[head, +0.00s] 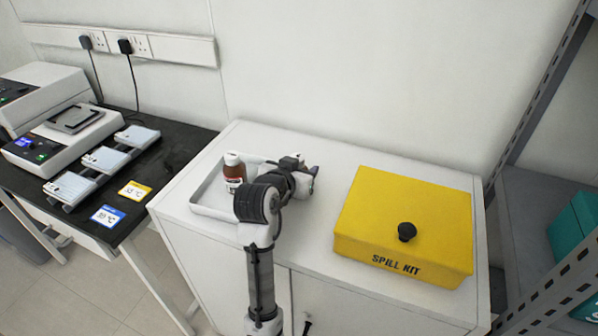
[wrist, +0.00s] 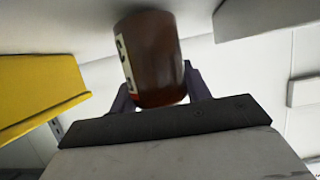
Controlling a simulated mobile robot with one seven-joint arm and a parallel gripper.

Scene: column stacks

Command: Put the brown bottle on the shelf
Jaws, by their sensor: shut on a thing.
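A brown bottle (head: 236,173) with a white cap and pale label appears upright over the white tray (head: 207,211) in the head view. My arm partly covers the tray. In the wrist view, my gripper (wrist: 157,90) is shut on a brown bottle (wrist: 160,60), a finger on each side. The head view hides the fingertips, so I cannot tell there whether the visible bottle is the held one. A grey metal shelf (head: 530,190) stands at the right edge of the head view.
A yellow spill kit box (head: 400,225) with a black knob sits right of my arm on the white cabinet (head: 330,160). Teal boxes (head: 578,228) stand on the shelf. A black bench (head: 165,160) with lab instruments is at the left.

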